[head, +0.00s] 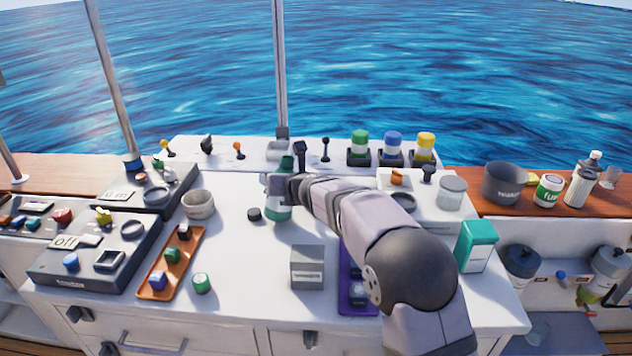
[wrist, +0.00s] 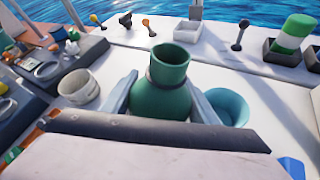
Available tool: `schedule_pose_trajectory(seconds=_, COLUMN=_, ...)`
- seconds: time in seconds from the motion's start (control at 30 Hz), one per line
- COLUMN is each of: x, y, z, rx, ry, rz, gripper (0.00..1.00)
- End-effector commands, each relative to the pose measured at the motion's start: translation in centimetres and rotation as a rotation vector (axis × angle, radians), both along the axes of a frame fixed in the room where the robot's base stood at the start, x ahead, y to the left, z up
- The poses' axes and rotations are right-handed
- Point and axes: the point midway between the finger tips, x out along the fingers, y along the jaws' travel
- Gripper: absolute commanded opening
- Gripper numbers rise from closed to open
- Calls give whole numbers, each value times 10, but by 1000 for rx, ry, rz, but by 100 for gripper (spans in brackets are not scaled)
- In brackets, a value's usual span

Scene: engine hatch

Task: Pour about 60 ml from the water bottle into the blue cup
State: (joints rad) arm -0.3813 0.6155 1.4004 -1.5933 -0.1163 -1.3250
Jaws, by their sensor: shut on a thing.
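The green water bottle (head: 279,212) stands near the middle of the white worktop, close to upright. My gripper (head: 279,186) is shut around its upper body. In the wrist view the bottle (wrist: 160,102) sits between the two fingers, with its open neck facing up. The blue cup (wrist: 229,103) is in the wrist view, just right of the bottle and beyond the right finger, partly hidden by that finger and my gripper's body. I cannot make the cup out in the head view, where my arm covers that area. Whether the bottle touches the worktop is unclear.
A small dark cap (head: 254,214) lies left of the bottle. A grey-white pot (head: 198,204) and an orange tray (head: 171,262) are further left. A grey box (head: 307,267) stands in front. Levers and colored-lidded jars (head: 392,148) line the back. Worktop between cap and grey box is clear.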

Motion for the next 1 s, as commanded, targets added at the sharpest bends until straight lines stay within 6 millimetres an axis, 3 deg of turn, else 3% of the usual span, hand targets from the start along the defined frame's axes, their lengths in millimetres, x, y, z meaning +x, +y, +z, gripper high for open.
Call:
schedule_pose_trajectory(seconds=0.43, x=5, y=-7, z=19, rx=193, ry=147, rz=-3, gripper=22)
schedule_pose_trajectory(seconds=0.6, x=10, y=-13, z=15, rx=320, ry=248, rz=-4, gripper=22)
schedule_pose_trajectory(seconds=1.0, x=3, y=-4, z=1, rx=524, ry=404, rz=0, gripper=22)
